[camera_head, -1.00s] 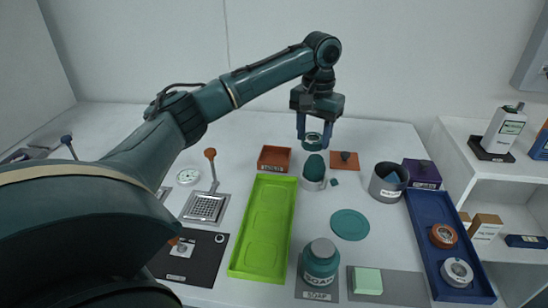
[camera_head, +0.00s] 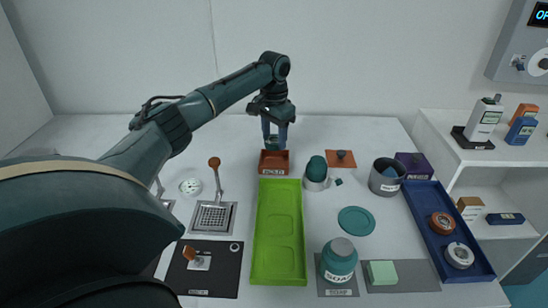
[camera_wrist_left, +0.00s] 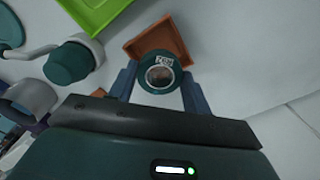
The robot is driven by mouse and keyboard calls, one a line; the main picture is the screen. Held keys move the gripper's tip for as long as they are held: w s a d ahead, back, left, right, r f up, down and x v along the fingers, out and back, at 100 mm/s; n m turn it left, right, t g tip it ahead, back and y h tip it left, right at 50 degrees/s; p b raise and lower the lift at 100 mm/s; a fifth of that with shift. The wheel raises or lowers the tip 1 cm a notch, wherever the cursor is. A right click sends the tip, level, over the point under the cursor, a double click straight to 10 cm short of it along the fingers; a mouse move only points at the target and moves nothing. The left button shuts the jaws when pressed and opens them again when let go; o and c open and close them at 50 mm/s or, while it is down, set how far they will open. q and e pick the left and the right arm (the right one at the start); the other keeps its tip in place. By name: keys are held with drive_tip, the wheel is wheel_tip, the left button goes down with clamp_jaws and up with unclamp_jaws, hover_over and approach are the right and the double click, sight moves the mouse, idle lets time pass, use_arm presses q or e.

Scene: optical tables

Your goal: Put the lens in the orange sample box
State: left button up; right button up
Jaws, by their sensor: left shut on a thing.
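The lens (camera_wrist_left: 159,74), a teal ring around clear glass, is between the fingers of my left gripper (camera_head: 274,141), which is shut on it. In the head view the lens (camera_head: 272,144) hangs at the back edge of the orange sample box (camera_head: 273,170). The box is small, open-topped and labelled on its front. In the wrist view the box (camera_wrist_left: 147,43) lies just beyond the lens, partly covered by it. From these views I cannot tell the exact height of the lens over the box. My right gripper is not in view.
A lime green tray (camera_head: 279,270) lies in front of the box. A grey cup with a dark green dome (camera_head: 316,168) stands to the right, with an orange plate (camera_head: 341,158) behind it. The table behind the box is clear.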

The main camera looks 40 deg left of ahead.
sight(274, 165)
use_arm(q)
wheel_tip(274, 165, down, 6)
drive_tip(key=shift+f, duration=0.25)
drive_tip(key=o, duration=0.7)
drive_tip(key=shift+f, duration=0.15)
wheel_tip(274, 165, up, 12)
drive_tip(key=shift+r, duration=0.2)
drive_tip(key=shift+f, duration=0.1)
idle(0.5)
